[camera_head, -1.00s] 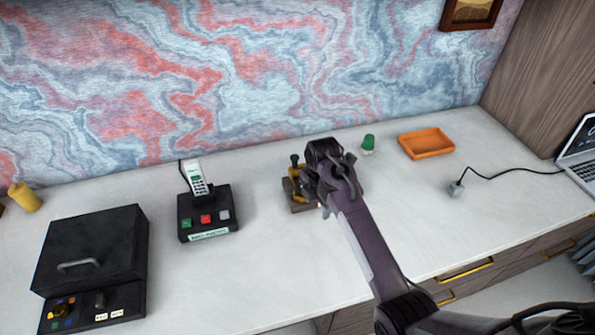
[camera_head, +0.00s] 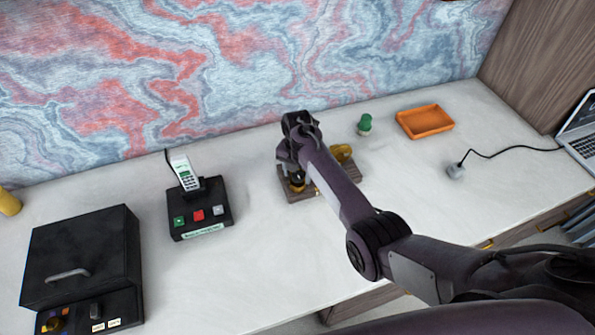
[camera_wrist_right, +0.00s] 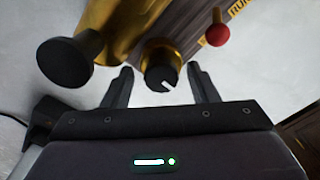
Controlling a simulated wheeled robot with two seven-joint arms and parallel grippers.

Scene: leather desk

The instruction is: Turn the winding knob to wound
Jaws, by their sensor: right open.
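The winding knob (camera_wrist_right: 162,72) is a dark round knob with a white pointer mark, on a wooden base (camera_wrist_right: 185,22) with brass parts. In the right wrist view it lies just ahead of my open right gripper (camera_wrist_right: 162,84), between the two fingers with space on both sides. In the head view my right gripper (camera_head: 293,165) is over the left part of the wooden base (camera_head: 300,196), and my arm hides much of the device. Brass parts (camera_head: 340,153) show at its right. My left gripper is not in view.
In the wrist view, a black round knob (camera_wrist_right: 66,60) sits left and a red ball (camera_wrist_right: 217,35) on a lever sits right. A phone dock (camera_head: 200,212), a black box (camera_head: 85,260), a green object (camera_head: 364,124) and an orange tray (camera_head: 425,121) stand around.

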